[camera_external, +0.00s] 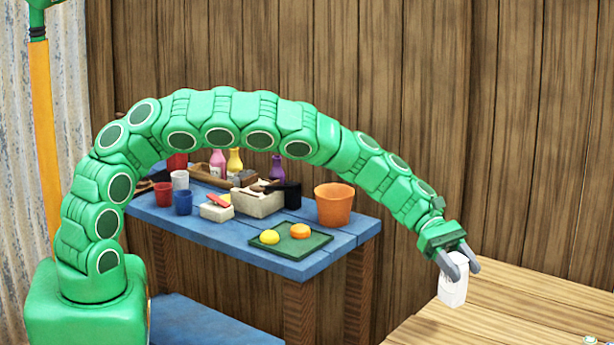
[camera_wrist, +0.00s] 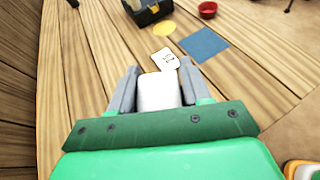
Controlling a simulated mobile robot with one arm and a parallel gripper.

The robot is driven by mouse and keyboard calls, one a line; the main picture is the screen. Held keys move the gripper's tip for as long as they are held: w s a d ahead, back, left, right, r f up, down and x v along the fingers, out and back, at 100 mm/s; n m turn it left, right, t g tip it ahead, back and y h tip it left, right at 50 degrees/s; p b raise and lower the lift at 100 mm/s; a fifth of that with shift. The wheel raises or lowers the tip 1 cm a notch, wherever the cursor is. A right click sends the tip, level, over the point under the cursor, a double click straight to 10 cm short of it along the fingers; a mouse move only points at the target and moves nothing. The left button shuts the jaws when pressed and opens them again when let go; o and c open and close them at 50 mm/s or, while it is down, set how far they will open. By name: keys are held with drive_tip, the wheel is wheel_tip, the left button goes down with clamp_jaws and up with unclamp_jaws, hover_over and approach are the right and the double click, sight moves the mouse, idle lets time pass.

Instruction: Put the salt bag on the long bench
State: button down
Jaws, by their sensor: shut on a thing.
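My gripper (camera_external: 459,266) is shut on a small white bag (camera_external: 453,289), which looks like the salt bag. The bag is upright between the two grey fingers. In the wrist view the bag (camera_wrist: 159,92) shows as a plain white block between the fingers. It is over the near-left part of a long wooden plank bench (camera_external: 540,305), which fills much of the wrist view (camera_wrist: 85,65). I cannot tell whether the bag's bottom touches the planks.
On the wooden bench are a white marked card (camera_wrist: 166,59), a blue square (camera_wrist: 204,45), a yellow disc (camera_wrist: 164,28), a dark toolbox (camera_wrist: 148,10) and a red bowl (camera_wrist: 208,10). A blue table (camera_external: 315,265) holds an orange pot (camera_external: 335,204), a green tray (camera_external: 290,251), cups and bottles.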

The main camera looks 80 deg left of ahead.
drive_tip(key=shift+w+d+f, duration=0.2)
drive_tip(key=shift+w+f, duration=0.7)
drive_tip(key=shift+f, duration=0.1)
drive_tip(key=shift+f, duration=0.1)
drive_tip(key=shift+w+f, duration=0.2)
drive_tip(key=shift+f, duration=0.75)
drive_tip(key=shift+w+f, duration=0.15)
drive_tip(key=shift+f, duration=0.75)
drive_tip(key=shift+f, duration=0.1)
drive_tip(key=c, duration=0.5)
unclamp_jaws()
drive_tip(key=v, duration=1.2)
